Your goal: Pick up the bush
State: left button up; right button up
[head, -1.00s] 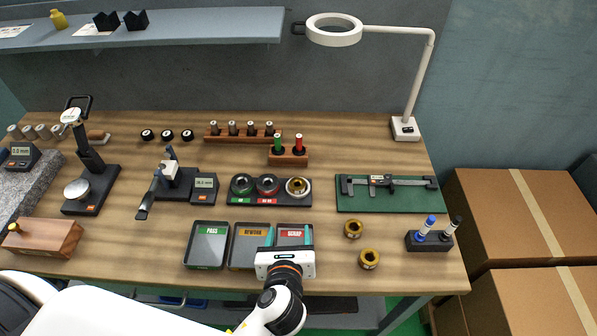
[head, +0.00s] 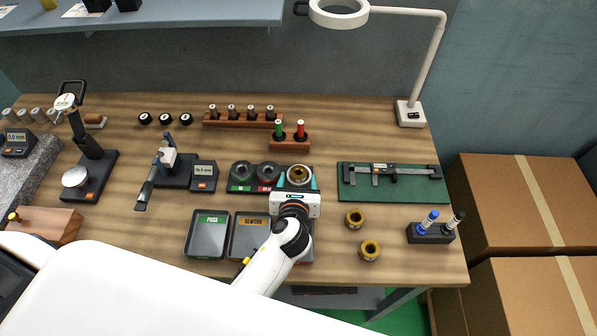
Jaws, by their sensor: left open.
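A brass bush (head: 299,174) sits in the right-hand seat of a dark gauge holder (head: 235,187). Two more brass bushes lie loose on the table, one at the middle right (head: 355,219) and one nearer the front (head: 369,250). My left gripper (head: 298,185) is open, its teal fingers to the left and right of the bush in the holder. I cannot tell whether they touch it or how high they are. My gripper body hides the holder's front edge there. My right gripper is not in view.
The green-labelled PASS tray (head: 207,253) and the REWORK tray (head: 248,254) stand in front; my arm mostly covers the SCRAP tray. A caliper on a green mat (head: 390,195) and a marker stand (head: 431,234) are to the right. A wooden plug rack (head: 289,147) stands behind the holder.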

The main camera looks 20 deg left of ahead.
pick_arm(q)
jog(key=shift+x, duration=1.45)
jog(key=shift+r, duration=0.1)
jog(key=c, duration=1.3)
